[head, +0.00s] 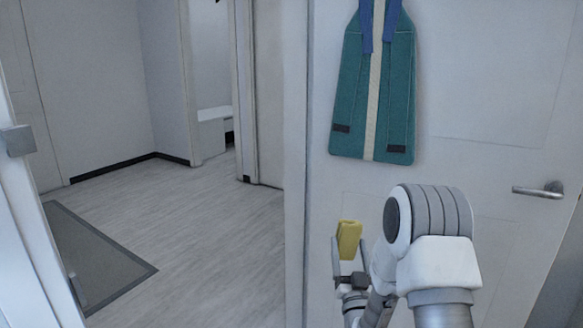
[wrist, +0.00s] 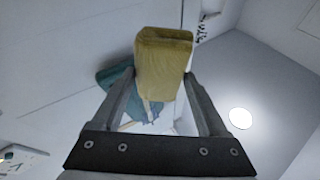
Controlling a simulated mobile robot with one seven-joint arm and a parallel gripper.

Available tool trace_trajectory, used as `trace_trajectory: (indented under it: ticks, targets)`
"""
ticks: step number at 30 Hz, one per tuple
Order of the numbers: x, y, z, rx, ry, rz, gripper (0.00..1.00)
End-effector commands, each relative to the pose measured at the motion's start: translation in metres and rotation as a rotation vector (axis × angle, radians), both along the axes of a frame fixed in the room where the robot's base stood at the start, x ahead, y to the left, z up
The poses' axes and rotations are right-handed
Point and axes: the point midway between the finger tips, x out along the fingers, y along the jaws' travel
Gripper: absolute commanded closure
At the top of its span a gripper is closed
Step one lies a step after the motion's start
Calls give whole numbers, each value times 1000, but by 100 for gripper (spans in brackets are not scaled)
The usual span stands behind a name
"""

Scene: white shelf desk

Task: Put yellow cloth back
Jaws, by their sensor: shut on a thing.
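The yellow cloth (head: 349,239) is a small folded bundle held upright at the tips of my gripper (head: 349,262), in front of a white door. In the wrist view the yellow cloth (wrist: 163,65) sits between the two fingers of my gripper (wrist: 161,82), which are shut on it. The cloth's far end sticks out beyond the fingertips. No shelf desk is clearly visible in either view.
A teal bag or apron (head: 374,90) with blue straps hangs on the white door (head: 480,90), above my gripper. A door handle (head: 538,190) is at the right. A grey mat (head: 92,262) lies on the floor at the left. The wooden floor (head: 215,225) in the middle is clear.

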Motion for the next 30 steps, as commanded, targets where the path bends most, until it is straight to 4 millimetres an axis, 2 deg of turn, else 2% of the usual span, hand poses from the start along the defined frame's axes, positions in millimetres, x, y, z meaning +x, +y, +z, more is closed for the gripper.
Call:
trace_trajectory:
  ticks: [1, 21, 25, 30]
  targets:
    - [0, -1, 22, 1, 0, -2, 68]
    - [0, -1, 160, 2, -4, 0, 68]
    - [0, -1, 180, 1, -7, -1, 68]
    - [0, -1, 195, 1, -9, -1, 68]
